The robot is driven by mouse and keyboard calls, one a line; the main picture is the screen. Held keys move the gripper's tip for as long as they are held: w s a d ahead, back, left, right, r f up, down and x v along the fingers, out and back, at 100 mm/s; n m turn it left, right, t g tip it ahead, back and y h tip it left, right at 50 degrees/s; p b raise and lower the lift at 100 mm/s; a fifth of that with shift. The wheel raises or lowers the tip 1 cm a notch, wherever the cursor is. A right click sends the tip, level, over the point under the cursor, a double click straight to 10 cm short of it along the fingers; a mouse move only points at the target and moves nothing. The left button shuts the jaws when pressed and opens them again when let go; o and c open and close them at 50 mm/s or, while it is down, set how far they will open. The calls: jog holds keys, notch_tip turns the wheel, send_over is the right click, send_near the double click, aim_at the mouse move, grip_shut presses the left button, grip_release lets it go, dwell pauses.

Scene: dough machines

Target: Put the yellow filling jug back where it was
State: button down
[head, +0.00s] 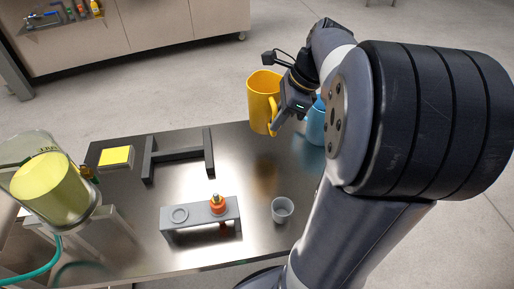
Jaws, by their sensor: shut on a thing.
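The yellow filling jug (261,103) is upright over the far edge of the metal table, its handle toward the right. My gripper (275,124) is shut on the jug's handle. The jug seems to be held above the table; a yellowish reflection shows on the metal nearer the camera. A blue jug (316,127) stands just right of my gripper, partly hidden by my arm.
The metal table (255,217) holds a grey bench-like rack (180,158), a yellow-topped block (117,157), a grey stand (196,225) with an orange piece (217,204), and a small grey cup (282,209). A clear tank with yellow contents (48,188) stands left. The table's middle is clear.

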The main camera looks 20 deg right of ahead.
jog(key=shift+w+f, duration=0.1)
jog(key=shift+f, duration=0.25)
notch_tip(320, 180, down, 9)
jog(key=b, duration=0.3)
jog(key=shift+f, duration=0.2)
jog(key=c, duration=1.5)
grip_release()
jog(key=shift+o, duration=0.2)
jog(key=shift+r, duration=0.1)
jog(key=p+v, duration=0.3)
jog(key=v, duration=0.9)
jog(key=shift+a, duration=0.1)
